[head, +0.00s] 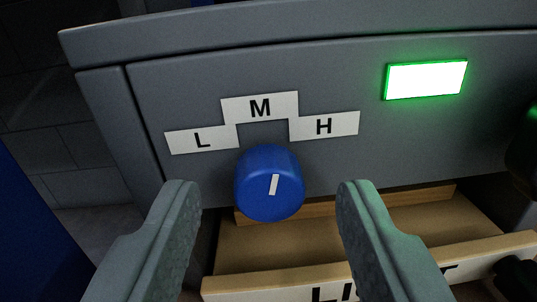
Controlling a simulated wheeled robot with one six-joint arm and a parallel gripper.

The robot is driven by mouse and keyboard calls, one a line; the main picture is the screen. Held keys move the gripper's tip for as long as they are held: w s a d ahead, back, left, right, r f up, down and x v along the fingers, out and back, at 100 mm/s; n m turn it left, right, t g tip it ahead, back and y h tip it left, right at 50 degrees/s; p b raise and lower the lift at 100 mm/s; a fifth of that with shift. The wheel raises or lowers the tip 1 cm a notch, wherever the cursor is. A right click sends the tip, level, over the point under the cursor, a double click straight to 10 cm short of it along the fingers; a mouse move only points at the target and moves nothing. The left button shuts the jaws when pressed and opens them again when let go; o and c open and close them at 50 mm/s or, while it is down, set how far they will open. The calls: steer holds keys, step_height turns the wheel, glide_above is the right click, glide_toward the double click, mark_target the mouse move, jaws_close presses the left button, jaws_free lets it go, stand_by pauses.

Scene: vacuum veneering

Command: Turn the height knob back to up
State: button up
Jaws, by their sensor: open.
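The height knob (268,186) is a round blue dial on the grey front panel (330,75). Its white pointer mark points up, tilted slightly to the right in the picture. White labels sit above it: L (202,140) at left, M (260,107) in the middle, H (324,126) at right. My gripper (270,195) is open, with one finger on each side of the knob. Gaps show between the fingers and the knob, and nothing is held.
A lit rectangle with a green rim (426,80) glows on the panel at right. Below the panel, an open wooden drawer (300,280) with a partly hidden label juts out. A dark rounded thing is cut off at the right edge. A blue surface (35,230) stands at lower left.

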steer(key=shift+w, duration=0.45)
steer(key=c, duration=1)
steer(key=shift+n, duration=1.6)
steer(key=o, duration=1)
